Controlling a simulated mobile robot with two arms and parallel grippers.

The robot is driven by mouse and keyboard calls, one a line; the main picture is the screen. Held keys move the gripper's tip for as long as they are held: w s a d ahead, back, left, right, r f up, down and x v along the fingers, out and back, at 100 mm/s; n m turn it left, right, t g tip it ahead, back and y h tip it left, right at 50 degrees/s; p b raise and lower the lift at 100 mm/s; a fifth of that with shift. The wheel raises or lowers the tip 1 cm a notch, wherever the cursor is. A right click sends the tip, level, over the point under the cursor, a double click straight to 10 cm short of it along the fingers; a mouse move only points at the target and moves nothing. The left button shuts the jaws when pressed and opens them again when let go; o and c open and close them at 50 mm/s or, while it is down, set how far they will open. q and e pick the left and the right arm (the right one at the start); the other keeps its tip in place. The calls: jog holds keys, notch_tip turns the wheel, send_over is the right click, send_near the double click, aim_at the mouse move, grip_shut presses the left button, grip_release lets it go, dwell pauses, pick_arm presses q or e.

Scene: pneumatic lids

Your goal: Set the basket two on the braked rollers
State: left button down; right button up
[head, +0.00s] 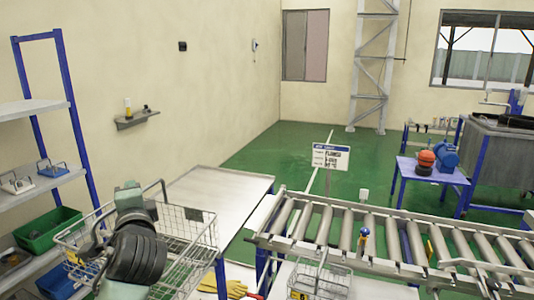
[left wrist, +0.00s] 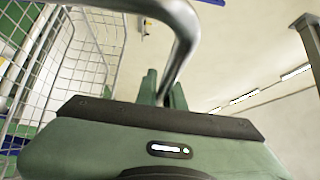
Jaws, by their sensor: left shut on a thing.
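A large wire basket (head: 190,240) is at the lower left of the head view. My left gripper (head: 128,195) is shut on its grey handle, and my dark wrist hides part of the basket. In the left wrist view the handle (left wrist: 183,45) rises from between the fingers (left wrist: 164,92), with the basket's wire mesh (left wrist: 85,55) at left. A smaller wire basket (head: 320,281) stands at the bottom centre; which one is basket two I cannot tell. My right gripper is not in view.
A bare metal table (head: 215,188) lies between the held basket and the rollers. Yellow gloves (head: 226,287) lie below. A shelf rack (head: 30,108) is at left.

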pick_arm(q)
jog(key=s+d+f+m+h+b, duration=0.1)
jog(key=s+d+f, duration=0.1)
jog(key=f, duration=0.3)
jog(key=s+d+f+m+t+h+b, duration=0.1)
jog(key=s+d+f+h, duration=0.1)
jog(key=f, duration=0.4)
jog(key=s+d+f+m+h+b, duration=0.1)
jog(key=s+d+f, duration=0.1)
jog(key=f, duration=0.4)
jog(key=shift+s+t+b, duration=0.4)
jog(key=shift+s, duration=0.2)
jog(key=s+d+f+m+h+b, duration=0.1)
jog(key=s+d+f+h, duration=0.1)
jog(key=s+f, duration=0.3)
jog(key=s+d+f+m+h+b, duration=0.1)
jog(key=s+f, duration=0.5)
jog(key=s, duration=0.8)
jog(key=shift+d+f+m+h+b, duration=0.35)
jog(key=shift+d+h, duration=0.35)
jog(key=shift+d, duration=0.4)
jog(key=shift+w, duration=0.1)
